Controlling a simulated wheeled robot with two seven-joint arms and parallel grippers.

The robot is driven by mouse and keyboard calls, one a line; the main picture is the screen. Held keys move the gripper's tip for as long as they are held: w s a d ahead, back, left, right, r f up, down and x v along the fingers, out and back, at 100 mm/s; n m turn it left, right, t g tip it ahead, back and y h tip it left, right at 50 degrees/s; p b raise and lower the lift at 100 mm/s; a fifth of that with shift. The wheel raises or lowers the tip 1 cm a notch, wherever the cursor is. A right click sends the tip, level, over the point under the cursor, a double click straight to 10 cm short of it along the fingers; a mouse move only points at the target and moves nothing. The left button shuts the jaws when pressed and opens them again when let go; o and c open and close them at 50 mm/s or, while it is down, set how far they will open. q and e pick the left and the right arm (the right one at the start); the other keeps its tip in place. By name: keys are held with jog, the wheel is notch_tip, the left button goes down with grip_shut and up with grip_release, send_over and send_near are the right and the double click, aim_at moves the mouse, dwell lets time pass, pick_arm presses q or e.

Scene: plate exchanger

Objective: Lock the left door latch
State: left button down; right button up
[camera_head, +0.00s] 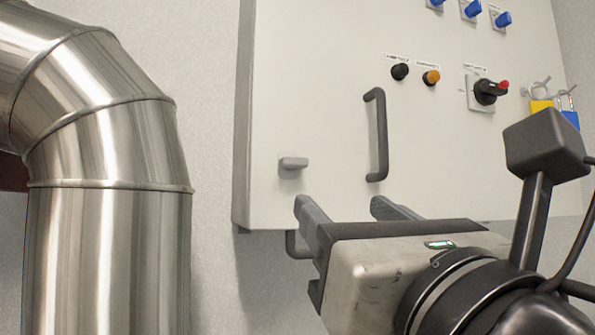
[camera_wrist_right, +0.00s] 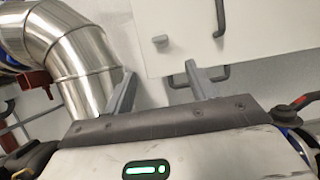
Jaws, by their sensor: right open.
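The left door latch (camera_head: 292,166) is a small grey knob with a short lever, low on the left side of the white cabinet door (camera_head: 330,60). Its lever lies roughly horizontal. In the right wrist view the latch (camera_wrist_right: 160,41) shows just beyond the fingertips. My right gripper (camera_head: 339,205) is open and empty, below and a little right of the latch, apart from it in the picture. In the right wrist view its two fingers (camera_wrist_right: 160,73) are spread, with nothing between them. My left gripper is out of view.
A dark vertical door handle (camera_head: 381,135) stands out right of the latch. Knobs, a rotary switch (camera_head: 488,92) and padlocks (camera_head: 542,106) are further right. A large metal pipe (camera_head: 110,200) fills the left side. A dark bracket (camera_head: 294,245) hangs below the cabinet's lower edge.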

aim_at(297, 165)
jog(key=p+x, duration=0.9)
jog(key=x, duration=0.6)
jog(key=shift+w+a+r, duration=0.1)
jog(key=shift+w+r, duration=0.05)
jog(key=shift+w, duration=0.2)
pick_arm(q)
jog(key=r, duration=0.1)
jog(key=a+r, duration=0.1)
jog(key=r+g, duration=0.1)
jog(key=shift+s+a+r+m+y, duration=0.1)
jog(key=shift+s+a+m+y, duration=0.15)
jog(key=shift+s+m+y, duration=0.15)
pick_arm(e)
jog(key=c, duration=1)
